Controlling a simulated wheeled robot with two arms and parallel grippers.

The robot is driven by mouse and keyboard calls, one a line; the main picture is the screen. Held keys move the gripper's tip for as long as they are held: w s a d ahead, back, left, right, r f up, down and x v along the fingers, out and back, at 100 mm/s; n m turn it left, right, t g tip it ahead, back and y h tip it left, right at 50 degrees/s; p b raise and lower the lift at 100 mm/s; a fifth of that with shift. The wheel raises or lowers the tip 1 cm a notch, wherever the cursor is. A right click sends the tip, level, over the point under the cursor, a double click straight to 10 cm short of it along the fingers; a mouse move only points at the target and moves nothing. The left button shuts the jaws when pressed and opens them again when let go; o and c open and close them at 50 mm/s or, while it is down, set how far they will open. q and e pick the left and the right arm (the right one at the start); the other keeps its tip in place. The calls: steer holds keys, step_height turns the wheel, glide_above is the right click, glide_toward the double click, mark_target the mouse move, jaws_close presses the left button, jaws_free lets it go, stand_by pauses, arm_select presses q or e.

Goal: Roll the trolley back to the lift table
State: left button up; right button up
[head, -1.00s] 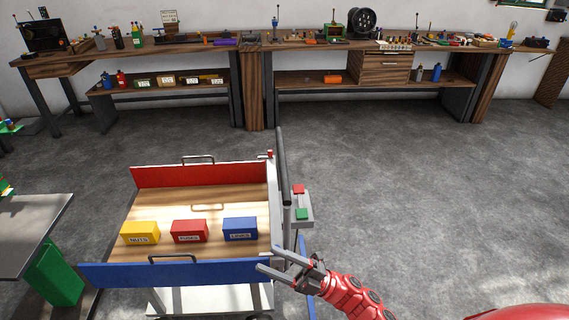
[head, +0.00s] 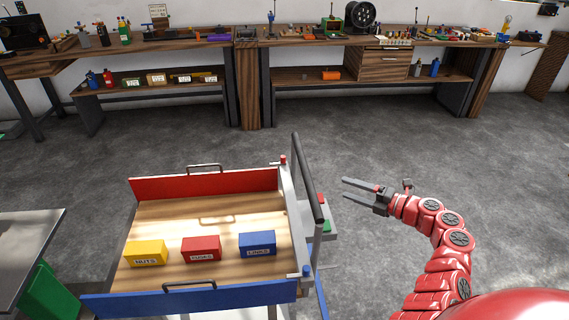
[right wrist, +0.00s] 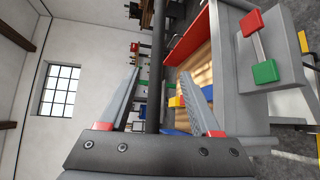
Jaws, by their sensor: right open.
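The trolley (head: 150,216) has a wooden deck, a red far side, a blue near side and a pale right end. A dark push handle (head: 308,178) stands along that end. My right gripper (head: 344,189) is open and empty, to the right of the handle, apart from it, with its fingers pointing left. In the right wrist view the handle (right wrist: 158,60) runs upright between the open fingers (right wrist: 160,88). A grey-topped table (head: 25,240) with a green base stands left of the trolley; I cannot tell if it is the lift table. My left gripper is not in view.
Yellow (head: 146,253), red (head: 201,249) and blue (head: 257,244) boxes stand on the deck. A control box with a red button (right wrist: 252,23) and a green button (right wrist: 265,71) sits at the handle end. Workbenches (head: 390,66) line the far wall. The floor at right is clear.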

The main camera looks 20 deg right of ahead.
mark_target(304, 171)
steer(key=x, duration=0.5)
steer(key=p+x, duration=0.1)
steer(key=x, duration=0.5)
steer(key=p+x, duration=0.1)
steer(key=x, duration=0.5)
steer(key=shift+w+d+r, duration=0.15)
steer(key=shift+d+r, duration=0.15)
jaws_close()
stand_by(0.7)
